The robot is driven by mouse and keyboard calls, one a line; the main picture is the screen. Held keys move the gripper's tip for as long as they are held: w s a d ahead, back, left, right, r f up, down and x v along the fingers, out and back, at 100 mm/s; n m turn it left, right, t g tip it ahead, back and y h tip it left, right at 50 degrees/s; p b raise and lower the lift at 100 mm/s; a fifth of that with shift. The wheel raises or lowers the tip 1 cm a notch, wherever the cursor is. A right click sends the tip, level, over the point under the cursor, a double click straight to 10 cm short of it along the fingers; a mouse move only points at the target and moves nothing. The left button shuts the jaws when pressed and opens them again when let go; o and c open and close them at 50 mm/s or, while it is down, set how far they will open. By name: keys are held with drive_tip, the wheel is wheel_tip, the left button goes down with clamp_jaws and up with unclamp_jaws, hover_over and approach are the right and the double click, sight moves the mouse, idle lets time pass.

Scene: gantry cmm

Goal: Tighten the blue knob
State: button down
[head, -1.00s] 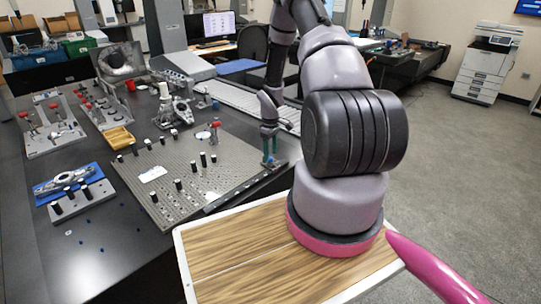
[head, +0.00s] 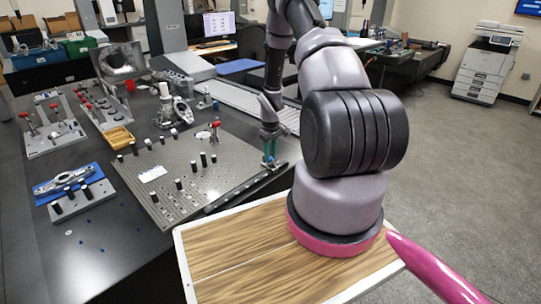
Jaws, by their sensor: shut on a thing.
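My gripper (head: 270,160) points down at the far right corner of the perforated metal plate, beside the end of the dark rail. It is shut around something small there. A blue-teal patch (head: 269,147) shows at the fingers. It fits the blue knob, but at this size I cannot clearly separate knob from fingers. The perforated fixture plate (head: 175,205) lies flat on the black table, with several black posts on it. The dark slotted rail (head: 238,190) runs along the plate's right edge.
A red-topped clamp (head: 215,126) stands on the plate left of my gripper. Metal castings (head: 181,108), a yellow tray (head: 118,138) and fixtures with red knobs fill the table's far left. A blue-based fixture (head: 66,181) lies at left. The black table front (head: 110,255) is mostly bare.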

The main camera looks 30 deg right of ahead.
drive_tip(key=shift+m, duration=0.8)
drive_tip(key=c, duration=0.6)
unclamp_jaws()
drive_tip(key=shift+r, duration=0.1)
wheel_tip(320, 180, up, 11)
drive_tip(key=shift+f, duration=0.2)
